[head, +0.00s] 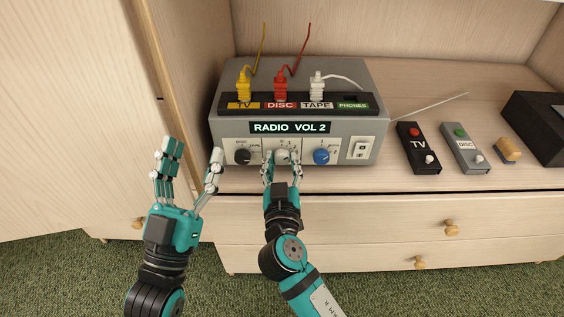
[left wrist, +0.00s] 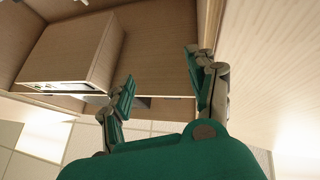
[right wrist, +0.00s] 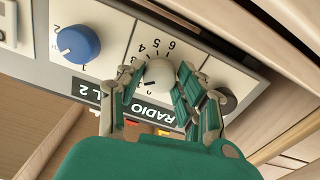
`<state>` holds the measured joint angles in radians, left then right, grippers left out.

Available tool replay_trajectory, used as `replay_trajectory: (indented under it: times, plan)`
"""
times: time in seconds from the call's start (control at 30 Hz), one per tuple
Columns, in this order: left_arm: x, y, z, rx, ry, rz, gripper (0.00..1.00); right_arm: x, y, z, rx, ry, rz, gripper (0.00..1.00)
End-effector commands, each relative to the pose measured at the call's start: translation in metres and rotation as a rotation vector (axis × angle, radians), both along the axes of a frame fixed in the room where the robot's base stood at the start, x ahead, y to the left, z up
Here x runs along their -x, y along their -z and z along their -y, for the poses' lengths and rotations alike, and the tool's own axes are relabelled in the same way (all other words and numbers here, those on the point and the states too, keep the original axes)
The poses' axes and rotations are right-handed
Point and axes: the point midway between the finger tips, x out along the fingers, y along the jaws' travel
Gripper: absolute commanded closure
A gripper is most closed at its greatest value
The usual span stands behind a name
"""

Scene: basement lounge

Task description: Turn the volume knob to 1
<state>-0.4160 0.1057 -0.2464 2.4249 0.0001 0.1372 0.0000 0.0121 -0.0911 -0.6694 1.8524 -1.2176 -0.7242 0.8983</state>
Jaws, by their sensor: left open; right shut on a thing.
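The grey radio unit (head: 220,128) sits on the wooden shelf, and its green display (head: 290,127) reads "RADIO VOL 2". The white knob (head: 282,157) in the middle of the front panel has a numbered scale around it. My right gripper (head: 282,160) is shut on this white knob; the knob also shows between the fingers in the right wrist view (right wrist: 158,74). A black knob (head: 242,156) is to its left and a blue knob (head: 321,156) to its right. My left gripper (head: 192,165) is open and empty, left of the unit and apart from it.
Yellow, red and white plugs stand in the sockets on top of the unit. A white rocker switch (head: 360,148) is at its right end. A cabinet door (head: 80,110) stands at the left.

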Motion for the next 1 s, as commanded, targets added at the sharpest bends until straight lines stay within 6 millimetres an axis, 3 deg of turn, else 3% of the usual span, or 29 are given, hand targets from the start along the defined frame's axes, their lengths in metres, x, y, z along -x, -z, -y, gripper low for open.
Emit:
replay_trajectory:
  times: [0.5, 1.0]
  plan:
    - [-0.017, 0.038, -0.002, -0.066, -0.015, -0.235, 0.42, 0.000, -0.001, 0.000, 0.321, -0.002, 0.000, 0.97]
    - [-0.020, 0.049, -0.002, -0.082, -0.018, -0.294, 0.42, 0.000, 0.000, 0.000, 0.391, -0.002, 0.000, 0.97]
